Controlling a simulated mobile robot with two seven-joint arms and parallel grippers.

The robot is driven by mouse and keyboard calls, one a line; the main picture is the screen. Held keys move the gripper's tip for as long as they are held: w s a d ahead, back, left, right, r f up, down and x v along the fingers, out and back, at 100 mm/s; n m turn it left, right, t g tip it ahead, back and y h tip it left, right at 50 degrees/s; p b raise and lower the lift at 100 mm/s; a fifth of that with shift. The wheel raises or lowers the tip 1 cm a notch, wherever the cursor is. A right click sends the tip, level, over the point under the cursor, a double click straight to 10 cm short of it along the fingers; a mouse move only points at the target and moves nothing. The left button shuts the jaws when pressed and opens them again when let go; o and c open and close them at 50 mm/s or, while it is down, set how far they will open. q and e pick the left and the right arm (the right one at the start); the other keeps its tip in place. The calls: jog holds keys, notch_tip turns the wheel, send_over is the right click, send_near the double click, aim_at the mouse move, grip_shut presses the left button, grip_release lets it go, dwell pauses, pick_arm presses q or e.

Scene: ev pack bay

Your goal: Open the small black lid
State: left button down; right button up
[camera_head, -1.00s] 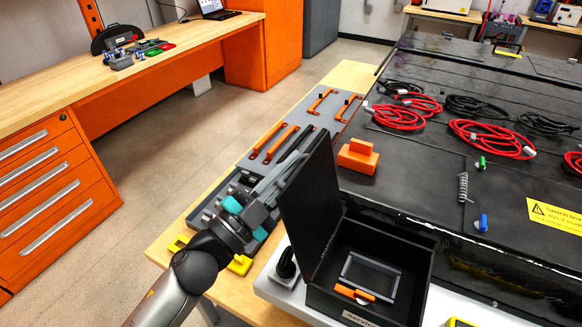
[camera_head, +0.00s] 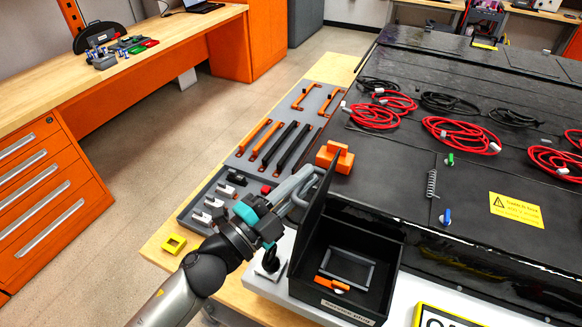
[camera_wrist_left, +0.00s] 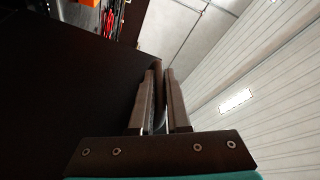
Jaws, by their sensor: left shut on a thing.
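The small black lid (camera_head: 316,212) stands open, roughly upright, on the left side of a black box (camera_head: 372,229) at the lower middle of the head view. My left gripper (camera_head: 308,182) is at the lid's upper edge. The fingertips are partly hidden by the lid in the head view. Inside the box are a grey frame (camera_head: 368,262) and an orange piece (camera_head: 326,284). My right gripper is not in view.
An orange block (camera_head: 336,158) stands just behind the lid. A grey tool tray (camera_head: 236,160) with orange and black handles lies left of it. A yellow square piece (camera_head: 174,243) lies near the bench edge. Red and black cables (camera_head: 460,135) lie on the black pack at right.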

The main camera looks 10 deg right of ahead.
pick_arm(q)
jog(key=shift+s+d, duration=0.1)
jog(key=shift+d, duration=0.05)
jog(key=c, duration=1.2)
grip_release()
jog(key=shift+o, duration=0.2)
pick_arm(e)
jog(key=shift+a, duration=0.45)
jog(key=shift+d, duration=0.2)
pick_arm(q)
jog(key=shift+s+a+f, duration=0.2)
jog(key=shift+s+a, duration=0.05)
jog(key=shift+a, duration=0.2)
jog(key=b+v, duration=0.4)
jog(key=v, duration=1)
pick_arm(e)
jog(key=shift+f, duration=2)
pick_arm(q)
jog(key=shift+s+a+r, duration=0.1)
jog(key=shift+a+r, duration=0.05)
